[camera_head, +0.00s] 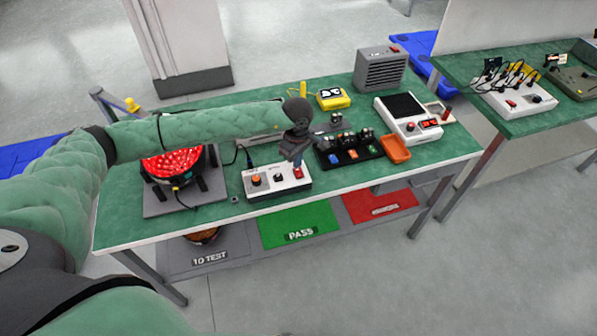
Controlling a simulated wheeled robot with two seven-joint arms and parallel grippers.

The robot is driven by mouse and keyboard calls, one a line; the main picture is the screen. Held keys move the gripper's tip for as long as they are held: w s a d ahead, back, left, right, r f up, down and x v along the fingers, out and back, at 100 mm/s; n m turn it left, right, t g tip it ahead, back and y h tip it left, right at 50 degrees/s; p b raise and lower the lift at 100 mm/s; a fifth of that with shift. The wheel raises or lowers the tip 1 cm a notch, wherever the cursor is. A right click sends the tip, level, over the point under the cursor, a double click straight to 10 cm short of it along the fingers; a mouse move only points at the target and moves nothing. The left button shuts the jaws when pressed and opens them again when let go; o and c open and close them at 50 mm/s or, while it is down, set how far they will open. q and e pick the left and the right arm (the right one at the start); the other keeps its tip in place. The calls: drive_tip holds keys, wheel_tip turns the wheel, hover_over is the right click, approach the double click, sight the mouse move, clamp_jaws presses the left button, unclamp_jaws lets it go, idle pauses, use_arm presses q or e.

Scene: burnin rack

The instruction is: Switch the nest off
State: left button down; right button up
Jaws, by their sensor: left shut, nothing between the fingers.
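A round dark nest (201,177) glows red inside and stands on a grey plate (155,206) at the left of the green-topped table. A white control box (262,194) stands to its right, near the front edge. It has an orange knob (255,180), a black knob (278,178) and a red switch (298,172) at its right end. My left gripper (297,161) is shut and empty, pointing down at the red switch; whether it touches cannot be told. The arm partly covers the nest's far side. My right gripper is not in view.
A black tray (345,155) with small parts, an orange dish (396,149) and a white tester (404,118) stand to the right. A yellow meter (333,98) and grey heater box (380,70) stand behind. Green (300,225) and red (380,206) mats lie below.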

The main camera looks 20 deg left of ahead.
use_arm(q)
drive_tip(key=shift+f+b, duration=0.85)
idle(1.0)
drive_tip(key=shift+r, duration=0.15)
drive_tip(key=shift+r+p, duration=0.3)
drive_tip(key=shift+r, duration=3.1)
